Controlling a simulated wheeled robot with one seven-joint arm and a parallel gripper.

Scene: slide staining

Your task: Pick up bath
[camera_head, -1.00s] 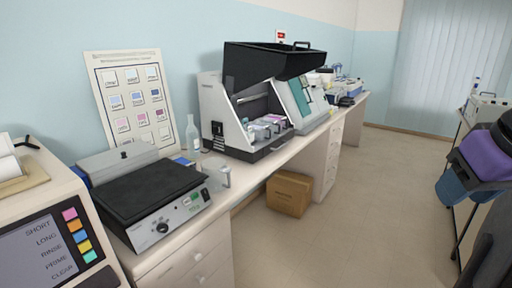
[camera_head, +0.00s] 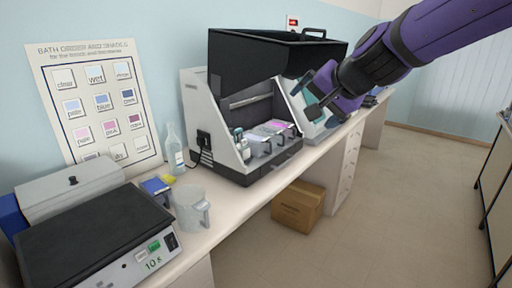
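Several small clear baths with front handles stand side by side in the open-fronted stainer (camera_head: 218,150); one bath (camera_head: 283,138) at the right has a pink top surface. Another clear, cup-like vessel with a handle (camera_head: 188,210) stands alone on the bench, left of the stainer. My gripper (camera_head: 322,96), purple and dark with teal parts, reaches in from the upper right. It hangs in front of the stainer's right side, above and to the right of the baths, touching none that I can see. Its finger gap is not clear.
The stainer's black hood (camera_head: 255,60) is raised above the baths. A hotplate-like device (camera_head: 90,235), a bottle (camera_head: 175,150) and a blue box (camera_head: 154,186) stand to the left. A chart (camera_head: 100,105) leans on the wall. A cardboard box (camera_head: 298,206) sits on the floor.

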